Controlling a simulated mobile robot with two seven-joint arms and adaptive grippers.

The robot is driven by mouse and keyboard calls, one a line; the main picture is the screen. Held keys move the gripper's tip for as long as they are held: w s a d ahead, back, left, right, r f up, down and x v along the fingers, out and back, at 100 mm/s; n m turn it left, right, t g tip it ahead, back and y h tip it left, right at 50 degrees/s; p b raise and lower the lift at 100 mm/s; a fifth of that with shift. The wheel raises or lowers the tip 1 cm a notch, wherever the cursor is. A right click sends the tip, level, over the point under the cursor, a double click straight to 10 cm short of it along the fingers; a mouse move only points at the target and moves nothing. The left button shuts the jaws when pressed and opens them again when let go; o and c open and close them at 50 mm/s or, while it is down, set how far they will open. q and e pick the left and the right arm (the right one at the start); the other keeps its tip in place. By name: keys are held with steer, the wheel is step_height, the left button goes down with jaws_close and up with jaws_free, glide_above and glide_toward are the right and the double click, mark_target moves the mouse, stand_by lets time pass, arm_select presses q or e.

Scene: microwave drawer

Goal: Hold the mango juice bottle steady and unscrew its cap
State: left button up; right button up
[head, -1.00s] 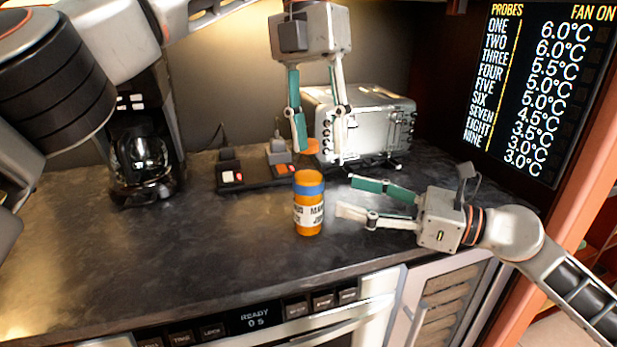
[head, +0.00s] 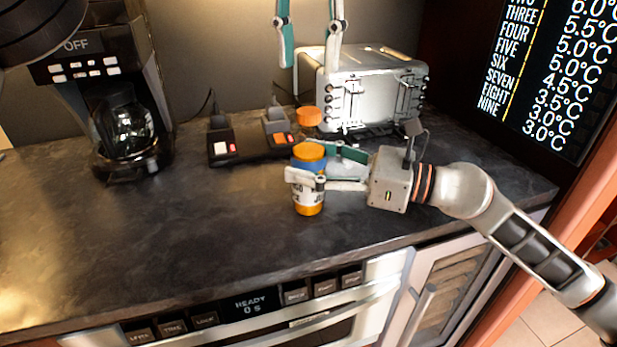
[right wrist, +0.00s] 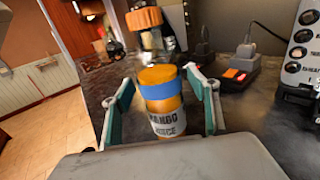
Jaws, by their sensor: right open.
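The mango juice bottle (head: 308,198) stands upright on the counter, with a white label, a blue band and an orange top. It also shows in the right wrist view (right wrist: 164,105). My right gripper (head: 325,168) is open, with one finger on each side of the bottle; contact is not clear. In the right wrist view the bottle stands between its fingers (right wrist: 160,105). An orange ribbed cap-like piece (head: 309,117) appears above and apart from the bottle, with no visible support; the right wrist view shows it too (right wrist: 144,19). My left gripper (head: 311,52) is open, empty and above it.
A toaster (head: 362,95) stands behind the bottle, and a dark charging base (head: 245,150) lies behind to the left. A coffee maker (head: 125,125) stands at the back left. The counter's left and front are clear.

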steer(key=shift+w+a, duration=0.1)
steer(key=shift+a, duration=0.1)
jaws_close()
